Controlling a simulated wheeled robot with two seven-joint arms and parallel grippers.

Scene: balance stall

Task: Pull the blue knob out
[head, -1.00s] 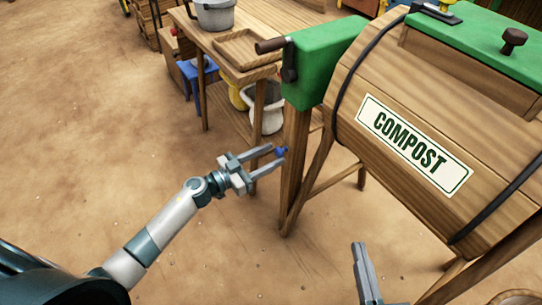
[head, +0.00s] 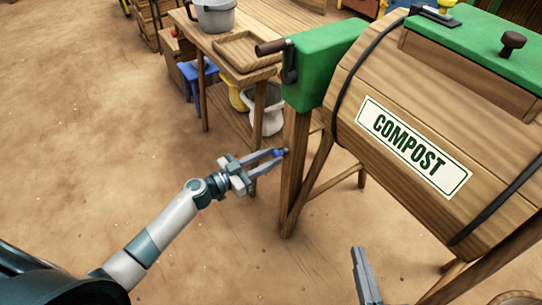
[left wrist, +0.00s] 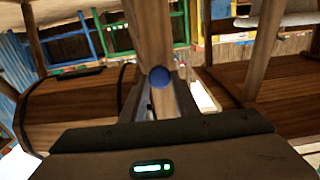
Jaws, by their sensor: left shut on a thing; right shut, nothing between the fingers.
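The small round blue knob (head: 279,153) is at the wooden leg (head: 292,170) of the compost barrel stand. My left gripper (head: 281,154) is shut on it, with one finger on either side. In the left wrist view the blue knob (left wrist: 159,77) shows as a blue disc in front of the wooden post, between the fingertips. How far the knob stands out from the leg is hard to tell. My right gripper (head: 358,252) is shut and empty, low in the head view, in front of the barrel and apart from it.
The wooden compost barrel (head: 400,120) with its label fills the right side. A green housing with a crank handle (head: 270,47) sits above the leg. A wooden table (head: 245,75) with a tray and a grey pot stands behind. The dirt floor at left is clear.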

